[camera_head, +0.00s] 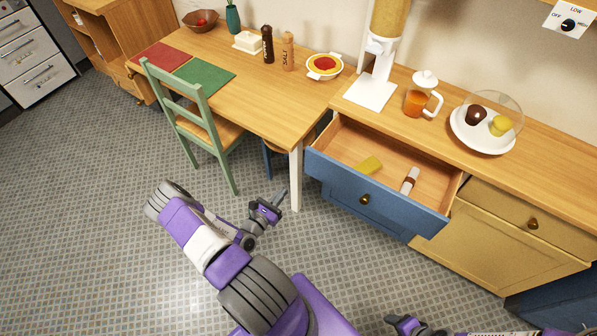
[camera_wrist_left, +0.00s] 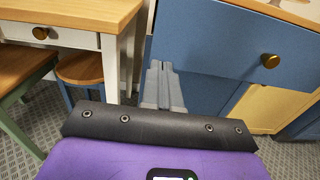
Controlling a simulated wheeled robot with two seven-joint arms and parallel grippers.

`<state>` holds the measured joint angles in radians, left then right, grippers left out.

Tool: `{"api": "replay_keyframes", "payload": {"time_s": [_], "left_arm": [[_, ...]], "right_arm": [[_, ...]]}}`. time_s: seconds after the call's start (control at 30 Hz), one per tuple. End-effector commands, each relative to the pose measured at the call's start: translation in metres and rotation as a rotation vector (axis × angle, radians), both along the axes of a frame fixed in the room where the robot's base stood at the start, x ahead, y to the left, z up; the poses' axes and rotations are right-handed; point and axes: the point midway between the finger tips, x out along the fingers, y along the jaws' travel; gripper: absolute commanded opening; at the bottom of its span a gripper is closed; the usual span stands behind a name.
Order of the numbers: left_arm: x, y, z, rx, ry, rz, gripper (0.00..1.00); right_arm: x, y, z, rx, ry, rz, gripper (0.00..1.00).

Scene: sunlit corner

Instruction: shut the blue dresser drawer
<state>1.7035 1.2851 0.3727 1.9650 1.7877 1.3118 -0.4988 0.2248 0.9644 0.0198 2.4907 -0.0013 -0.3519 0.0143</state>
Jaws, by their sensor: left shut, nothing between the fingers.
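The blue dresser drawer (camera_head: 360,198) is pulled open in the head view, under the wooden counter. A yellow item (camera_head: 369,165) and a white rolled item with a brown band (camera_head: 410,180) lie inside it. Its round brass knob (camera_head: 364,199) is on the front face. My left gripper (camera_head: 281,197) is shut and empty, to the left of the drawer and apart from it, near the white table leg. In the left wrist view the shut fingers (camera_wrist_left: 161,84) point forward, with the blue drawer front (camera_wrist_left: 235,45) to their right. My right gripper (camera_head: 405,323) shows only partly at the bottom edge.
A wooden table (camera_head: 270,105) with a white leg (camera_head: 296,178) stands left of the drawer, with a green chair (camera_head: 205,130) beside it. The counter holds a dispenser (camera_head: 370,92), a teapot (camera_head: 420,98) and a plate (camera_head: 482,138). The tiled floor before the drawer is clear.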

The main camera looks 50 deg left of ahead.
Motion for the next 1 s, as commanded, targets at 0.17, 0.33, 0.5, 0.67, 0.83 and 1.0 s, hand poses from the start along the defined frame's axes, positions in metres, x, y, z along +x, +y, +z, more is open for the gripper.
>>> {"api": "replay_keyframes", "payload": {"time_s": [0.17,0.33,0.5,0.67,0.83,1.0], "left_arm": [[0.015,0.008,0.000,0.003,-0.005,0.018,0.00],[0.049,0.016,0.000,0.002,-0.006,0.015,0.00],[0.085,0.024,-0.001,0.003,-0.004,0.014,0.00],[0.112,0.031,-0.001,0.003,-0.004,0.014,0.00],[0.128,0.035,0.000,0.002,-0.003,0.014,0.00],[0.133,0.035,0.000,0.001,-0.002,0.013,0.00]], "right_arm": [[0.000,0.000,-0.003,0.000,0.000,0.000,0.61],[0.000,0.000,-0.008,0.000,0.000,0.000,0.61],[0.000,0.000,-0.014,0.000,0.000,0.000,0.61],[0.000,0.000,-0.019,0.000,0.000,0.000,0.61],[0.000,0.000,-0.022,0.000,0.000,0.000,0.61],[0.000,0.000,-0.023,0.000,0.000,0.000,0.61]]}}
